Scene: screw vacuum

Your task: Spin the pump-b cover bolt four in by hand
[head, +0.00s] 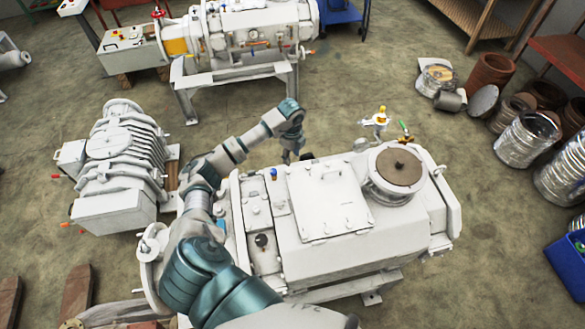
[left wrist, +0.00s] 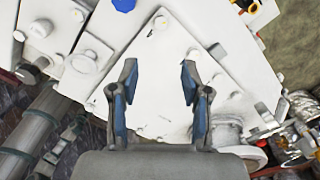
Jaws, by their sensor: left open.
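The near pump (head: 410,240) is a large white machine at the centre right of the head view. A flat white cover (head: 328,200) with small bolt heads near its edges lies on its top. Which one is bolt four I cannot tell. In the left wrist view a white bolt head (left wrist: 160,22) stands on the pale cover surface (left wrist: 160,90), beyond the fingertips and apart from them. My left gripper (left wrist: 158,68) is open and empty, its blue-padded fingers spread over the cover. In the head view the left gripper (head: 287,156) points down by the pump's far edge. My right gripper is out of view.
A blue cap (head: 273,174) stands left of the cover. A round brown-topped port (head: 399,168) and a yellow-topped valve (head: 381,118) rise to its right and behind. Another white pump (head: 110,150) stands left. Metal cans (head: 525,140) are at the right.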

